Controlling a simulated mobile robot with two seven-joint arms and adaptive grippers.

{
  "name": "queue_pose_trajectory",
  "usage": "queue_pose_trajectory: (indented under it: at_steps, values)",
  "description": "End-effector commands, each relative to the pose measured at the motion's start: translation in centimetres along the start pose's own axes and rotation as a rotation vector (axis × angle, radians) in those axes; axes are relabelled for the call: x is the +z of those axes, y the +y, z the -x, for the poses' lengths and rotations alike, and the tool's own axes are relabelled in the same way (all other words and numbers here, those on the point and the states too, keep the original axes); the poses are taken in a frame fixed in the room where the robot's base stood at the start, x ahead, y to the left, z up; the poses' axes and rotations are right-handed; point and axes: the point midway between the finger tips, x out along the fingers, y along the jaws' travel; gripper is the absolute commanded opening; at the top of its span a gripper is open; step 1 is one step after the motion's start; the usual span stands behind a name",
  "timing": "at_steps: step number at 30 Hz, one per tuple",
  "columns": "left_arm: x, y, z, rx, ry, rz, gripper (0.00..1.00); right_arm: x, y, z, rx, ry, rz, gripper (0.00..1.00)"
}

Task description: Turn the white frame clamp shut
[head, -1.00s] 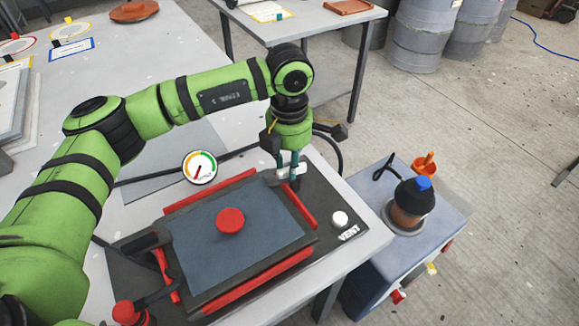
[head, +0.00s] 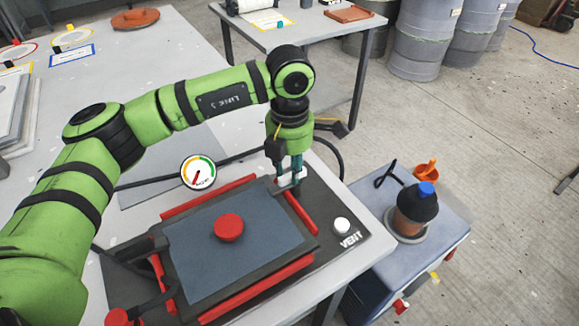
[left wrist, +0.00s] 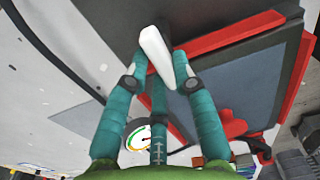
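The white frame clamp (head: 293,180) sits at the top right corner of the dark mould frame (head: 277,201), beside a red rail. My left gripper (head: 289,166) points down over it, its teal fingers around the white handle. In the left wrist view, the white handle (left wrist: 155,48) lies between the fingertips of the left gripper (left wrist: 158,80), which appear to touch it on both sides. The fingers partly hide the clamp in the head view. My right gripper is out of view.
A red knob (head: 228,228) stands on the blue-grey mould panel (head: 200,262). A round gauge (head: 198,173) is behind it. A white VENT button (head: 342,226) is to the right. A blue cart (head: 420,245) with a dark bottle (head: 412,211) stands beyond the table edge.

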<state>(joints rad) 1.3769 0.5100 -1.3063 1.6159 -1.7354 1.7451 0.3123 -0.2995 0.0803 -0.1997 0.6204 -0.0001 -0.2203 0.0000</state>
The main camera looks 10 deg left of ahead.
Motion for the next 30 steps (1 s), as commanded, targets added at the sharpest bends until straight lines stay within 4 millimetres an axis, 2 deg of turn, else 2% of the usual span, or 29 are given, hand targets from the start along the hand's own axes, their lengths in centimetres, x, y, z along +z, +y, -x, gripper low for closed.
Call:
queue_pose_trajectory:
  at_steps: [11, 14, 17, 24, 30]
  values:
    - [0.0, 0.0, 0.0, -0.001, 0.000, -0.002, 0.49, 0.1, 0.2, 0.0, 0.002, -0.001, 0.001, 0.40]
    - [0.1, 0.0, 0.7, 0.000, -0.002, -0.002, 0.49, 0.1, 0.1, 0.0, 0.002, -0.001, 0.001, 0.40]
    - [0.1, 0.0, 2.0, 0.000, -0.004, -0.002, 0.49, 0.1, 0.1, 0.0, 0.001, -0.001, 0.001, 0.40]
    - [0.1, 0.0, 7.2, 0.001, -0.004, -0.002, 0.49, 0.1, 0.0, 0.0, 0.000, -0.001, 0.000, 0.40]
    - [0.1, 0.0, 10.6, 0.000, -0.002, -0.001, 0.49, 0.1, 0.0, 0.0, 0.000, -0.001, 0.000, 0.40]
